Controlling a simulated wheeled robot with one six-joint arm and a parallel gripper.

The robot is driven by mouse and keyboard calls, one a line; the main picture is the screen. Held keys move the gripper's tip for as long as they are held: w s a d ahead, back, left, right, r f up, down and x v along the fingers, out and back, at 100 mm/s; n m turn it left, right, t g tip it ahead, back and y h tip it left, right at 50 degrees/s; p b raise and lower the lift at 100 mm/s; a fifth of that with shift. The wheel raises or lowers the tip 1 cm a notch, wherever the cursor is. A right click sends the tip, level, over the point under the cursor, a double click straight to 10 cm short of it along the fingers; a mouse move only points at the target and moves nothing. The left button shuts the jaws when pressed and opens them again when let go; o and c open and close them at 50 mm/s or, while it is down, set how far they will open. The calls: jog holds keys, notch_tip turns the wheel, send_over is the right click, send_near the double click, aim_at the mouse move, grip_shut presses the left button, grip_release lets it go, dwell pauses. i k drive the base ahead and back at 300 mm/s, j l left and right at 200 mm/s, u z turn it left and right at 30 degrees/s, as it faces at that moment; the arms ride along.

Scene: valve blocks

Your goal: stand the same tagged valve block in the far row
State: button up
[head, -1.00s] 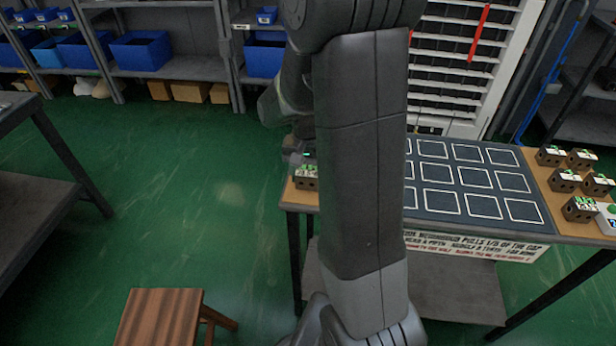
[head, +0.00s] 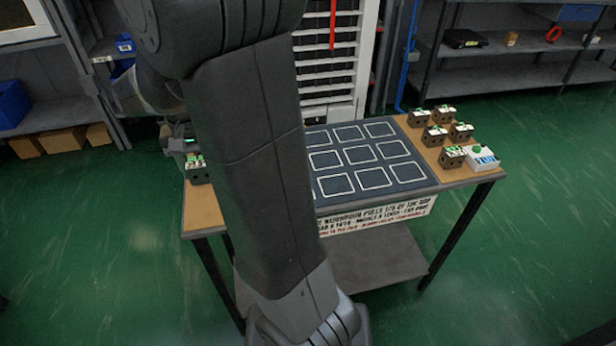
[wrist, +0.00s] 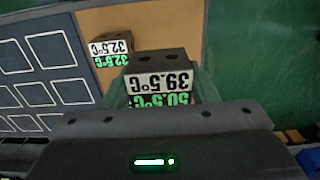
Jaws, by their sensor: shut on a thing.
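My gripper (wrist: 160,92) is shut on a dark valve block (wrist: 158,66) whose white tag reads 39.5°C, with a green-lettered 50.5°C tag below it. A second valve block (wrist: 112,46), tagged 32.5°C, stands on the wooden strip beside it. In the head view my gripper (head: 180,147) is at the table's far left, partly behind my arm. A valve block (head: 197,170) shows on the left wooden strip just below it; it looks like the 32.5°C one. The held block is hard to make out there.
The dark mat (head: 405,181) has white outlined squares; those visible are empty, and my arm hides its left part. A white slatted cabinet (head: 328,60) stands behind.

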aim_at(336, 185)
jog(key=i+l, duration=0.1)
jog(key=l, duration=0.9)
jog(key=i+l, duration=0.15)
jog(key=l, duration=0.35)
